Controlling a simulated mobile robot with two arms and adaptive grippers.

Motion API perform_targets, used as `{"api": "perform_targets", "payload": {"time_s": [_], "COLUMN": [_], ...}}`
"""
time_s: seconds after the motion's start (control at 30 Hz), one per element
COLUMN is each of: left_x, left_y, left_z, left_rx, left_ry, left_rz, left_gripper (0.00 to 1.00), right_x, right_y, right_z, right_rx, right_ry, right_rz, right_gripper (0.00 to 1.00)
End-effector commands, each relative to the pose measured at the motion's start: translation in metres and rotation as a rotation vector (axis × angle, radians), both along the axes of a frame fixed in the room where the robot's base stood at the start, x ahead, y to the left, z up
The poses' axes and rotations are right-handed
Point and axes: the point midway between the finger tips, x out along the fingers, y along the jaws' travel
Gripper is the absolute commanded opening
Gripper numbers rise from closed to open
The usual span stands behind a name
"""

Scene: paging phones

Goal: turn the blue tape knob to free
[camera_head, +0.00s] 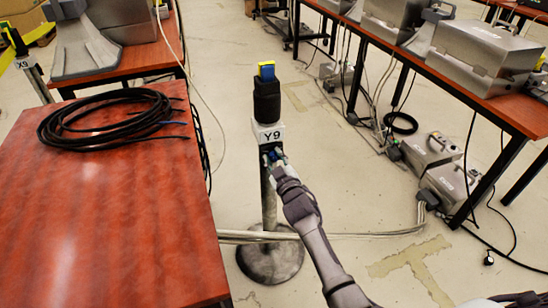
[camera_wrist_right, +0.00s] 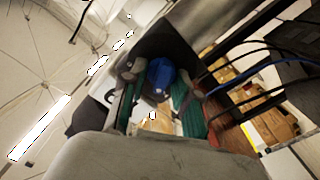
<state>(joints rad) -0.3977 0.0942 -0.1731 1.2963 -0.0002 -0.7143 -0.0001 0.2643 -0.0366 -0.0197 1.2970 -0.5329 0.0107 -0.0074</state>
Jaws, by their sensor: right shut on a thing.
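The blue tape knob (camera_wrist_right: 160,74) is a rounded blue piece between my right gripper's two fingers in the right wrist view. In the head view only a small blue part shows, just below the white Y9 label (camera_head: 268,134) on the upright post (camera_head: 268,205). My right gripper (camera_head: 273,157) reaches the post from the lower right. In the right wrist view my right gripper (camera_wrist_right: 158,100), with green finger pads, is shut on the knob from both sides. The knob's turn position and markings cannot be read. My left gripper is in neither view.
A black head with a yellow and blue top (camera_head: 266,72) crowns the post. A red-brown table (camera_head: 110,230) with a black cable coil (camera_head: 105,118) stands left. Another table (camera_head: 500,107) with grey cases stands right. Cables and grey boxes (camera_head: 430,150) lie on the floor beneath it.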

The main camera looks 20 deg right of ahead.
Motion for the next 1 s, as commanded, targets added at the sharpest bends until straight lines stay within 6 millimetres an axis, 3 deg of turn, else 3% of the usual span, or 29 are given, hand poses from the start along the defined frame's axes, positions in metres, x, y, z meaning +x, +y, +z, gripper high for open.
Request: {"api": "perform_targets", "payload": {"time_s": [0.4, 1.0], "left_x": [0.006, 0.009], "left_y": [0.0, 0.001], "left_z": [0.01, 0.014], "left_rx": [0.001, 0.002], "left_ry": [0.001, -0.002], "left_rz": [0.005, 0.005], "left_gripper": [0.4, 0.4], "right_x": [-0.001, -0.001], "right_y": [0.001, 0.001], "right_z": [-0.003, -0.003], "right_rx": [-0.239, -0.293], "right_ry": [-0.005, -0.006], "right_rz": [0.0, 0.0], "right_gripper": [0.0, 0.0]}}
